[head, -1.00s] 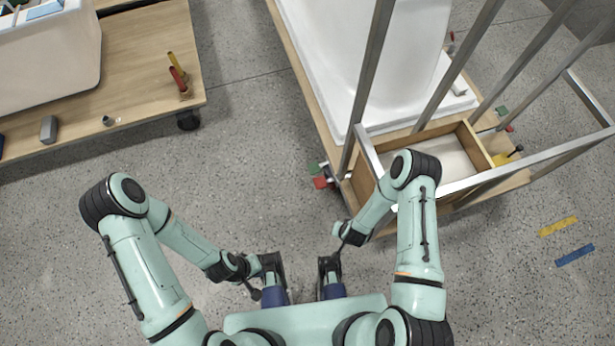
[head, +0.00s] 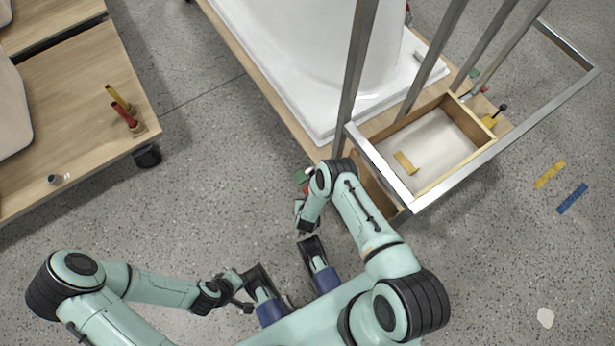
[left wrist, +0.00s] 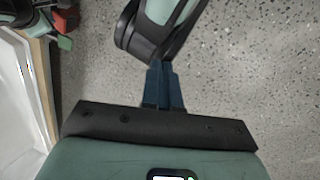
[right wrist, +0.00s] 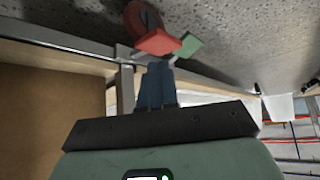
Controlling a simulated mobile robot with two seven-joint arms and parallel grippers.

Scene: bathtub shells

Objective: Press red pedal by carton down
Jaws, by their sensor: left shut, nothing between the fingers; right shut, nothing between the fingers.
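The red pedal (right wrist: 158,42) shows in the right wrist view beside a green pedal (right wrist: 188,46), at a dark caster under the trolley's edge. In the head view the red pedal (head: 306,190) is a small patch, partly hidden by my right arm. My right gripper (right wrist: 158,66) is shut and empty. Its tips appear just below the red pedal in the right wrist view; I cannot tell whether they touch. My left gripper (left wrist: 161,64) is shut and empty, away from the trolley. A red pedal (left wrist: 62,20) and green pedal (left wrist: 65,43) also show there. I cannot identify a carton.
The trolley carries a white tub (head: 310,60), metal posts and a wooden box (head: 385,190) with a yellow block (head: 405,162) inside. Another wooden cart (head: 85,110) stands at left. The floor between them is clear. Yellow and blue strips (head: 572,198) lie at right.

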